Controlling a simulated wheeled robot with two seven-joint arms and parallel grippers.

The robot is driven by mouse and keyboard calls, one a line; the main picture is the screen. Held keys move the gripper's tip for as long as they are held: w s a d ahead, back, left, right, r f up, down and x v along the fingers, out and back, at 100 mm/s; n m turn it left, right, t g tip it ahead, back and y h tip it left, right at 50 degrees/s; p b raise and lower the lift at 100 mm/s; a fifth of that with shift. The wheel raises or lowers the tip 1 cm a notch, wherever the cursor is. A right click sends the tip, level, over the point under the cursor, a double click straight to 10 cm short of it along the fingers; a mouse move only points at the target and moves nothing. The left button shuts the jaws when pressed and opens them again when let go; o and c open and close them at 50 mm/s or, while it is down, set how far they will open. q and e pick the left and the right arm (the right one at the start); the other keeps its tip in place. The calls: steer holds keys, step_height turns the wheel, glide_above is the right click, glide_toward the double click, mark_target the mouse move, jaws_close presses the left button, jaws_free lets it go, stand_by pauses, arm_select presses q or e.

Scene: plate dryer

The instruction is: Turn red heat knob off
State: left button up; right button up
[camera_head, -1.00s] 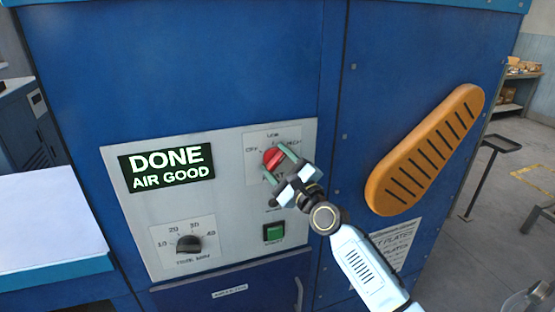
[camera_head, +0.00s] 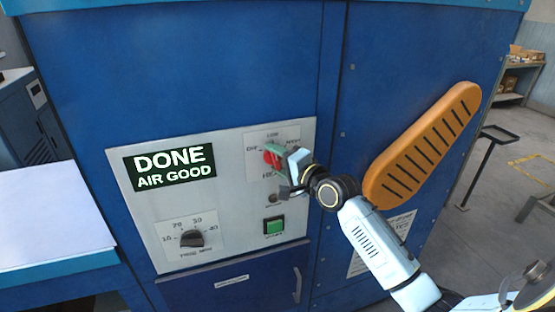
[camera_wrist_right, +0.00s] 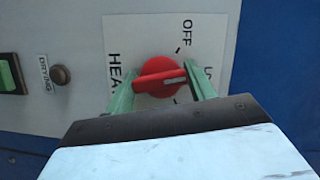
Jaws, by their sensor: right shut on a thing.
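The red heat knob (camera_head: 271,157) sits on the upper right of the grey control panel (camera_head: 240,220), under a partly hidden dial label. In the right wrist view the red knob (camera_wrist_right: 160,76) lies between the two green fingers of my right gripper (camera_wrist_right: 162,92), which is shut on its bar. The knob's white mark points right in that view, toward the partly hidden LOW label and away from OFF (camera_wrist_right: 187,34). In the head view my right gripper (camera_head: 277,164) reaches the knob from the right and covers part of it. My left gripper is not in view.
A lit display (camera_head: 170,167) reads DONE AIR GOOD. Below are a black timer knob (camera_head: 192,238) and a green button (camera_head: 273,226). A white-topped surface (camera_head: 40,220) stands at left.

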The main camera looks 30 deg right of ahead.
steer(key=n, duration=0.2)
steer(key=n+g+h, duration=0.1)
steer(key=n, duration=0.1)
steer(key=shift+g, duration=0.3)
steer(key=shift+a+n+g+h, duration=0.1)
steer(key=shift+n+g+h, duration=0.4)
steer(key=shift+n+h, duration=0.75)
steer(key=shift+n+y, duration=0.35)
steer(key=shift+n, duration=0.1)
steer(key=o, duration=1)
steer(key=shift+s, duration=0.1)
steer(key=b+v, duration=0.1)
steer(key=v, duration=1.2)
steer(key=shift+r+b, duration=0.15)
steer(key=shift+b, duration=0.2)
